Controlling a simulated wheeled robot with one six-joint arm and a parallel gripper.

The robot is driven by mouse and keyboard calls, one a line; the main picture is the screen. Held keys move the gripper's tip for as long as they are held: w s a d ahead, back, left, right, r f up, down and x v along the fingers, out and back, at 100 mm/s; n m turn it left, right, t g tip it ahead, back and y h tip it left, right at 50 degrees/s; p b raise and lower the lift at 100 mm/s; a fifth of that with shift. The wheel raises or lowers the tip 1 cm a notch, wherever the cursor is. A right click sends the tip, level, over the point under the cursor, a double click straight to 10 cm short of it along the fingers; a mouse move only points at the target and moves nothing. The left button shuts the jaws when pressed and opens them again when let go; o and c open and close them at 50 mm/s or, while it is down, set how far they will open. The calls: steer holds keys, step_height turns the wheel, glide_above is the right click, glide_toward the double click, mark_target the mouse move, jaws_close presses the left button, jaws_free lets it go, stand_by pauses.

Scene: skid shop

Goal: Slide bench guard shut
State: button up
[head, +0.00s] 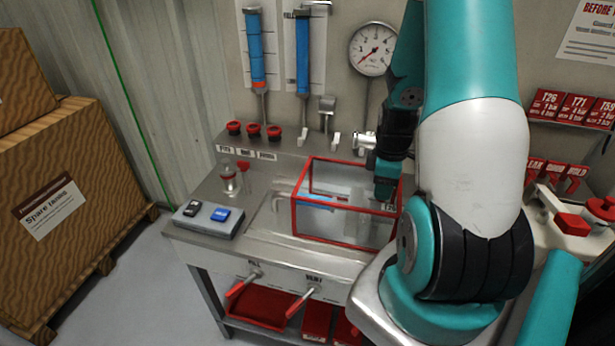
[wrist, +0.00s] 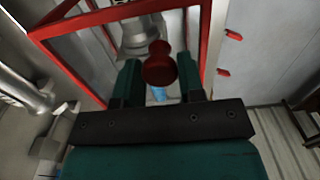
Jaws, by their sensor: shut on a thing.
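The bench guard (head: 293,217) is a clear box with a red frame on the grey bench top. It stands over the right part of the work area, and a blue rod (head: 316,201) shows through its panels near its left side. In the wrist view its red frame (wrist: 203,45) surrounds the view ahead of my fingers. A round red knob (wrist: 160,66) sits between my two fingers. My gripper (head: 384,192) is at the guard's right end, shut on this knob. My arm hides part of the guard's right side in the head view.
A blue-grey box with two switches (head: 207,220) stands at the bench's left front. Levers marked FILL (head: 243,284) and VENT (head: 301,301) stick out in front. Wooden crates (head: 100,160) stand left.

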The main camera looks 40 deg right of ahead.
steer(key=shift+s+d, duration=0.3)
steer(key=shift+d, duration=0.05)
steer(key=shift+s+d, duration=0.45)
steer(key=shift+s, duration=0.3)
steer(key=shift+s+d, duration=0.45)
steer(key=shift+s, duration=0.3)
steer(key=shift+s+d, duration=0.45)
steer(key=shift+s, duration=0.3)
steer(key=shift+s+d, duration=0.4)
steer(key=shift+s, duration=0.35)
steer(key=shift+s+d, duration=0.1)
steer(key=shift+s+d+p, duration=0.2)
steer(key=shift+s+d, duration=0.2)
steer(key=shift+s, duration=0.3)
steer(key=shift+s+d+p, duration=0.15)
steer(key=shift+s+d, duration=0.25)
steer(key=shift+s, duration=0.4)
